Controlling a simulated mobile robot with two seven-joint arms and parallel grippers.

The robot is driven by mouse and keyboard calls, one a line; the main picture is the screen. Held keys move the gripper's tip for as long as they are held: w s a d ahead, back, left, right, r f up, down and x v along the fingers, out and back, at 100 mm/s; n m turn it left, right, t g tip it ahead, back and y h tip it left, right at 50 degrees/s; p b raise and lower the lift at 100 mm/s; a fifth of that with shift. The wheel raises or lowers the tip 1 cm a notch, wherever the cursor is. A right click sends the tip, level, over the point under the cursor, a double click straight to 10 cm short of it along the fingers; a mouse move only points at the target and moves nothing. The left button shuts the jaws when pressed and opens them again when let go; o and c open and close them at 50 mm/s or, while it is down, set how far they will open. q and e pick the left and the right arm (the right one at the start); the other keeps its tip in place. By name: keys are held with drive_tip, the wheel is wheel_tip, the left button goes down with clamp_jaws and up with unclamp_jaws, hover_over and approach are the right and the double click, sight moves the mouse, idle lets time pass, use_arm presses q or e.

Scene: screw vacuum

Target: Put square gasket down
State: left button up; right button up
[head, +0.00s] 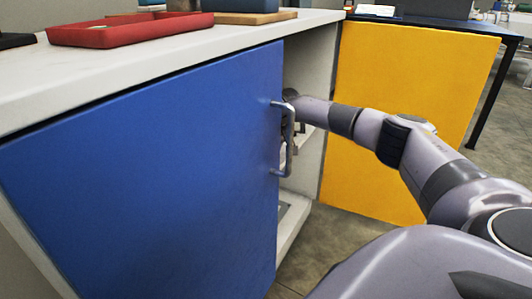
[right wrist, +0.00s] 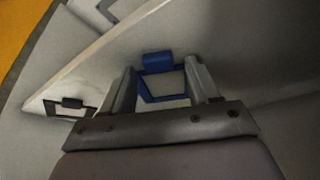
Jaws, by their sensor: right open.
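In the right wrist view, a blue square gasket (right wrist: 157,63) shows as a thin frame with a thick tab, around a pale surface. It lies between the two fingers of my right gripper (right wrist: 162,70), which are apart on either side of it. Whether a finger touches it I cannot tell. In the head view my right arm reaches into the cabinet behind the blue door (head: 150,180), and the gripper is mostly hidden by the door's edge and handle. My left gripper is not in view.
A black frame with a tab (right wrist: 72,103) lies to the left on a pale shelf. The blue door's handle (head: 288,140) is close to my right wrist. A yellow door (head: 410,90) stands to the right. A red tray (head: 130,30) sits on the countertop (head: 40,75).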

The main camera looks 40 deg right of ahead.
use_arm(q)
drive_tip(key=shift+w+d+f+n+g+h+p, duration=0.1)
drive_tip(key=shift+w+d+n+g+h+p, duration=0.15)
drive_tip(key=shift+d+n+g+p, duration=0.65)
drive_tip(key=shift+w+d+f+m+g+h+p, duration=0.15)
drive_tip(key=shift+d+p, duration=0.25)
drive_tip(key=shift+p, duration=1.05)
use_arm(e)
drive_tip(key=v, duration=1.2)
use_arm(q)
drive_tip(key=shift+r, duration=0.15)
